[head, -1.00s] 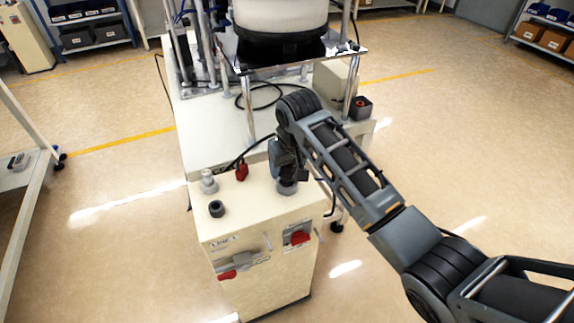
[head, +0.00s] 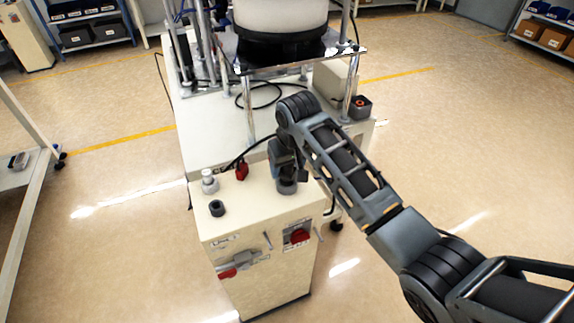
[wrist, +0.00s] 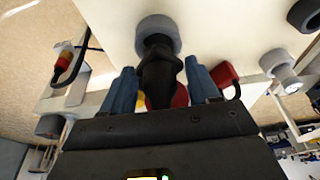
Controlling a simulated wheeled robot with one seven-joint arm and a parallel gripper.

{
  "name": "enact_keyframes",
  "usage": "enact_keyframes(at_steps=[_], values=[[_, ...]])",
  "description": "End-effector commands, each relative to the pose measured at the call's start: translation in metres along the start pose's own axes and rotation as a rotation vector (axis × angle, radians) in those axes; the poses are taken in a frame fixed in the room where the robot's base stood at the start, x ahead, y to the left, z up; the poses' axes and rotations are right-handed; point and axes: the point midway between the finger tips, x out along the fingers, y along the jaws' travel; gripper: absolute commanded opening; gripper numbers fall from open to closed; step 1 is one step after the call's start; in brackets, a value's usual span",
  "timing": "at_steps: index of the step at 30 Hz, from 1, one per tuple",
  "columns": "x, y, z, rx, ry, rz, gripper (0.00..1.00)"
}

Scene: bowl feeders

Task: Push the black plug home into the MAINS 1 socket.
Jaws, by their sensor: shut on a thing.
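The black plug (wrist: 160,78) is between the two blue fingers of my gripper (wrist: 162,90) in the wrist view, and the gripper is shut on it. The plug's front end meets a round grey socket (wrist: 157,27) on the cream cabinet top; how deep it sits I cannot tell. In the head view my gripper (head: 287,168) points down over the same grey socket (head: 287,187), at the right of the cabinet top. The arm hides the plug there. No MAINS 1 label can be read on the socket.
A red plug (head: 242,171) with a black cable, a grey fitting (head: 209,181) and a dark round fitting (head: 217,208) stand left on the cabinet top. Red switches (head: 299,236) are on the cabinet front. The bowl feeder's stand (head: 249,125) rises behind.

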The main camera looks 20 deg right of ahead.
Motion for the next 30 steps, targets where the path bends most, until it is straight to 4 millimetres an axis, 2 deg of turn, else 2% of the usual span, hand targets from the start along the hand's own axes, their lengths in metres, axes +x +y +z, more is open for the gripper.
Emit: enact_keyframes(at_steps=[30], values=[[0.0076,-0.0004,0.0019,0.000,0.000,0.000,0.18]])
